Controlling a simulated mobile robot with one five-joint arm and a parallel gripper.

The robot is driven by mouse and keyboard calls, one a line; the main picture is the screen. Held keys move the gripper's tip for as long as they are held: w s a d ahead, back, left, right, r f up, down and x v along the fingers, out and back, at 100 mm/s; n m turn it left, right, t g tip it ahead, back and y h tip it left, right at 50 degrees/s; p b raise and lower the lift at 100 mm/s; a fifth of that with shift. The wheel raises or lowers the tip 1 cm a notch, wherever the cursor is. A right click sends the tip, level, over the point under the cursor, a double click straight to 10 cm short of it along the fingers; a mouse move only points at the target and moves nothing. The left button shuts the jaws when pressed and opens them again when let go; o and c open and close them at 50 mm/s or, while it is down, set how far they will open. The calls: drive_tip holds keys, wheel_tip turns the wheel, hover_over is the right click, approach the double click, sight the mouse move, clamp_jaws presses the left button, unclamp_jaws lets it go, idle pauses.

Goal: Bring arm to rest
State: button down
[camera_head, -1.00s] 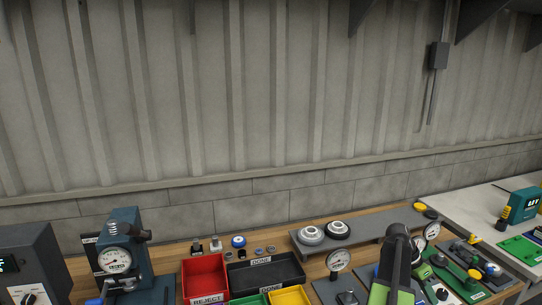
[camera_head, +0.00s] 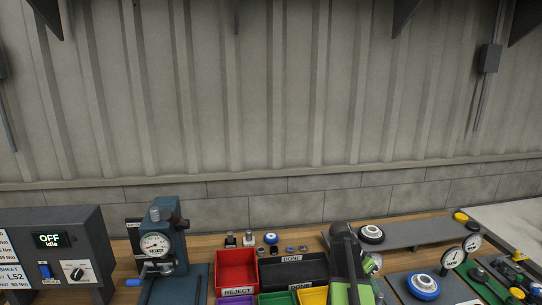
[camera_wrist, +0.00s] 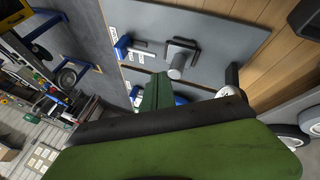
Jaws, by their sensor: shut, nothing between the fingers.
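My arm shows at the bottom of the head view as a dark link with green parts, standing in front of the bench. Its lower end runs out of the bottom of that picture. In the wrist view my gripper (camera_wrist: 156,93) shows as narrow green fingers beyond a broad green body. The fingers are together with nothing held. Past them is a grey panel (camera_wrist: 205,25) with a grey fixture and blue parts, seen at a tilt.
The bench holds a red REJECT bin (camera_head: 236,270), a black DONE tray (camera_head: 292,272), a blue dial press (camera_head: 167,245) and a grey controller box (camera_head: 78,238) reading OFF, Idle. A grey raised shelf (camera_head: 420,232) and a blue-white round part (camera_head: 423,287) are at right. Bare wall stands behind.

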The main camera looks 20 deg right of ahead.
drive_tip(key=w+a+f+n+t, duration=0.1)
drive_tip(key=w+a+n, duration=0.15)
drive_tip(key=a, duration=0.45)
drive_tip(key=w+a+n+t, duration=0.1)
drive_tip(key=w+a, duration=0.3)
drive_tip(key=a, duration=0.4)
drive_tip(key=a+f+n+t+y, duration=0.1)
drive_tip(key=a+n, duration=0.5)
drive_tip(key=a, duration=0.8)
drive_tip(key=a+f+n+t+y, duration=0.1)
drive_tip(key=a+n+y, duration=0.3)
drive_tip(key=a, duration=1)
drive_tip(key=f+n, duration=0.1)
drive_tip(key=n, duration=0.2)
drive_tip(key=shift+s+a, duration=0.15)
drive_tip(key=shift+s, duration=0.1)
